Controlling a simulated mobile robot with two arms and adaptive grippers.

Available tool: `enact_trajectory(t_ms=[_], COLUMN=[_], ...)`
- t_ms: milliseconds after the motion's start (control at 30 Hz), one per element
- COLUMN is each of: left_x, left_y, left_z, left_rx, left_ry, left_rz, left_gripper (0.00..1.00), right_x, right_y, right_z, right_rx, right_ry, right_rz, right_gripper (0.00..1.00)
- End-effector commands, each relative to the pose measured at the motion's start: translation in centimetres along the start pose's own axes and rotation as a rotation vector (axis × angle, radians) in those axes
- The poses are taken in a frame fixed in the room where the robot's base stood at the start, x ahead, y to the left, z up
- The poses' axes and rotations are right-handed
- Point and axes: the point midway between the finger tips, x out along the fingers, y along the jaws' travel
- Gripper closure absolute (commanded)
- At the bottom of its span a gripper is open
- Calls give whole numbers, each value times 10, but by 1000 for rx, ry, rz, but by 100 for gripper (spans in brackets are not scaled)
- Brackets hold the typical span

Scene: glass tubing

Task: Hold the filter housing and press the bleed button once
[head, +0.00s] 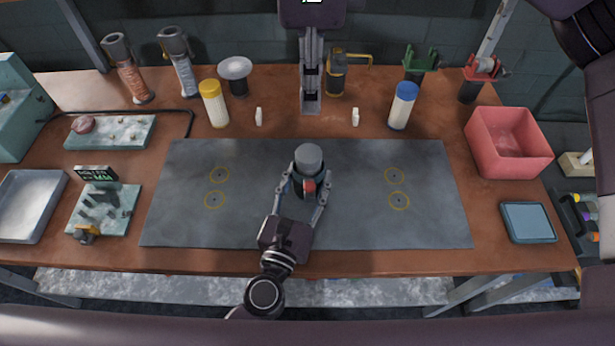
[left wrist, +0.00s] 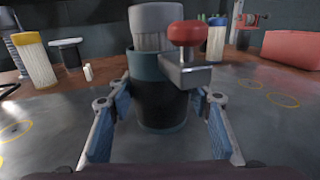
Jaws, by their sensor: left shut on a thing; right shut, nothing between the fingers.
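The filter housing stands upright on the grey mat, with a light grey cap (head: 308,157) and a dark teal body (left wrist: 160,100).
The mat (head: 340,225) is clear around the housing, with several yellow-ringed spots. A yellow-capped bottle (head: 215,110), a blue-capped bottle (head: 401,112) and two small white pieces stand behind it. A red bin (head: 540,172) and a blue tray (head: 528,222) are at the right.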

Motion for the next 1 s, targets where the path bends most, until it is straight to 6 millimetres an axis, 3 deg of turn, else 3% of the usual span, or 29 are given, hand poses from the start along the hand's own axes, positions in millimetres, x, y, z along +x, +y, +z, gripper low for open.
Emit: enact_trajectory(t_ms=[267,300,467,767,867,1000], left_x=[0,0,0,-2,-10,-34], left_y=[0,0,0,0,0,0], left_z=[0,0,0,0,-1,-1], left_rx=[0,0,0,0,1,2], left_ry=[0,0,0,1,3,3], left_rz=[-1,-1,0,0,-1,-3], left_gripper=[82,51,34,34,34,34], right_x=[-2,-2,-2,-2,-2,-2], right_y=[0,0,0,0,0,0], right_z=[0,0,0,0,0,0], right_rx=[0,0,0,0,0,0], right_ry=[0,0,0,0,0,0], right_rz=[0,0,0,0,0,0], right_gripper=[100,100,100,100,100,100])
